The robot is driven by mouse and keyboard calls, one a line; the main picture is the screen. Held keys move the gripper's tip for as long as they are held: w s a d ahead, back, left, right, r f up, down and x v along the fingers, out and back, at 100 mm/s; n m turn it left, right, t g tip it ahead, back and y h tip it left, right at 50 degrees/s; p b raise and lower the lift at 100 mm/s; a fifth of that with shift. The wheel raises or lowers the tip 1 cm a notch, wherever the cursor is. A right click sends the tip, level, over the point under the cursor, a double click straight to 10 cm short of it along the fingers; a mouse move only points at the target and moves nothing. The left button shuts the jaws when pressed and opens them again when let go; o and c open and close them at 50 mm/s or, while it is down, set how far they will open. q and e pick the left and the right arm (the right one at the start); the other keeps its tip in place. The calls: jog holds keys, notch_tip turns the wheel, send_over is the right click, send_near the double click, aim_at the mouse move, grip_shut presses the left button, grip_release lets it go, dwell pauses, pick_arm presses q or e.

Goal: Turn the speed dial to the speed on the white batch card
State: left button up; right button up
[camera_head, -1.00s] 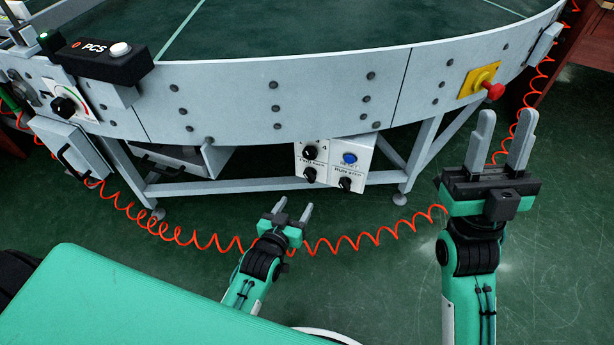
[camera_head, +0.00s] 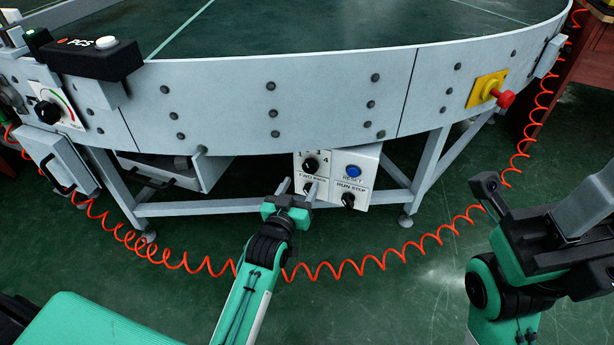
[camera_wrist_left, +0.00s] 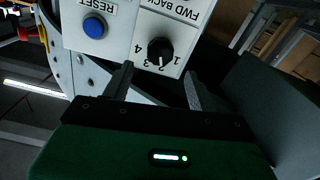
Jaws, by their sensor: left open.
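The speed dial (camera_head: 310,165), a black knob with numbers around it, sits on the white control panel (camera_head: 333,198) under the conveyor rim. It also shows in the left wrist view (camera_wrist_left: 160,50), with 1, 2, 3 and 4 around it; its exact setting is hard to read. My left gripper (camera_head: 298,188) is open and empty, just below and in front of the dial. In the left wrist view its fingers (camera_wrist_left: 157,72) stand apart, either side of the dial's line, not gripping it. My right gripper (camera_head: 575,215) is partly cut off at the right edge. I cannot make out a batch card.
A blue RESET button (camera_head: 352,171) and a RUN STEP knob (camera_head: 348,200) are beside the dial. At left are a gauge knob (camera_head: 47,112) and a PCS box (camera_head: 95,60). A red coiled hose (camera_head: 340,270) crosses below.

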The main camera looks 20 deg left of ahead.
aim_at(309, 168)
pick_arm(q)
jog(key=shift+w+d+b, duration=0.1)
jog(key=shift+w+b, duration=1)
jog(key=shift+w, duration=2)
jog(key=c, duration=1)
